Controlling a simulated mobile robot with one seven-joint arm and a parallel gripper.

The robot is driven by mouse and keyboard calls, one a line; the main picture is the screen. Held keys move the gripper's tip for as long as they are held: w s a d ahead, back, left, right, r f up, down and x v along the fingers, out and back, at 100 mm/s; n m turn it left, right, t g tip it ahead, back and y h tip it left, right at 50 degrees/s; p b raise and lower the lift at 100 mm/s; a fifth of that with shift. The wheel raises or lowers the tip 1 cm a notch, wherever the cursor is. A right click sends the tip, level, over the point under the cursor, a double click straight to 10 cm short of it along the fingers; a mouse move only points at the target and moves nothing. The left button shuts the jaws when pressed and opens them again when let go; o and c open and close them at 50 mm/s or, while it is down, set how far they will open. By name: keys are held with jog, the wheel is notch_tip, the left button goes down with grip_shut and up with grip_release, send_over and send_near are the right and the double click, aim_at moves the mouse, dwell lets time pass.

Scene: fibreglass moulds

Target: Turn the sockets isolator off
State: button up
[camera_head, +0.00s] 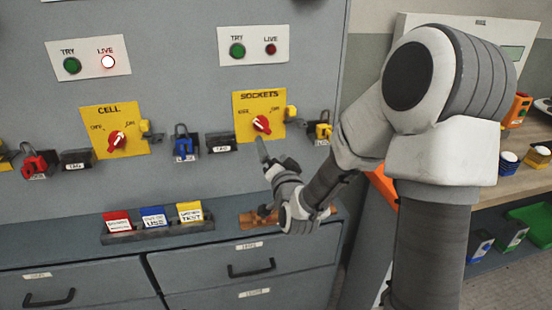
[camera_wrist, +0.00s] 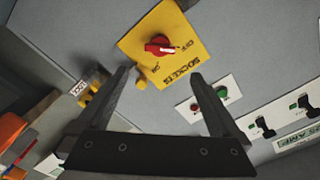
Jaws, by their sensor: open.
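The sockets isolator is a yellow plate (camera_head: 247,101) lettered SOCKETS, with a red rotary knob (camera_head: 261,124). In the head view the knob's handle slants from upper left to lower right, its upper-left end toward the OFF lettering. The wrist view shows the plate (camera_wrist: 147,32) and knob (camera_wrist: 160,47) turned over, the knob's pale mark on the OFF side. My gripper (camera_wrist: 160,76) is open and empty, its fingers apart. In the head view it is just below the plate, and no contact with the knob shows.
The SOCKETS LIVE lamp (camera_head: 271,49) is dark; the CELL LIVE lamp (camera_head: 108,62) glows. The CELL isolator (camera_head: 115,130) stands left. Blue (camera_head: 184,148) and yellow (camera_head: 323,131) padlocks flank the sockets plate. A tag rack (camera_head: 160,233) sits on the ledge below.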

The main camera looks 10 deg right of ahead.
jog(key=shift+s, duration=1.45)
jog(key=s+a+r+n+g, duration=0.3)
jog(key=s+a+n+g, duration=0.3)
jog(key=s+n+g, duration=0.15)
jog(key=s+d+r+n+g, duration=0.1)
jog(key=s+d+g, duration=0.15)
jog(key=s, duration=0.85)
jog(key=s+d+r+g, duration=0.1)
jog(key=s+d+g, duration=0.15)
jog(key=s, duration=0.75)
notch_tip(320, 180, up, 13)
jog(key=s+d+p, duration=0.1)
jog(key=p, duration=1.2)
jog(key=shift+r+p, duration=0.2)
jog(key=shift+p, duration=0.2)
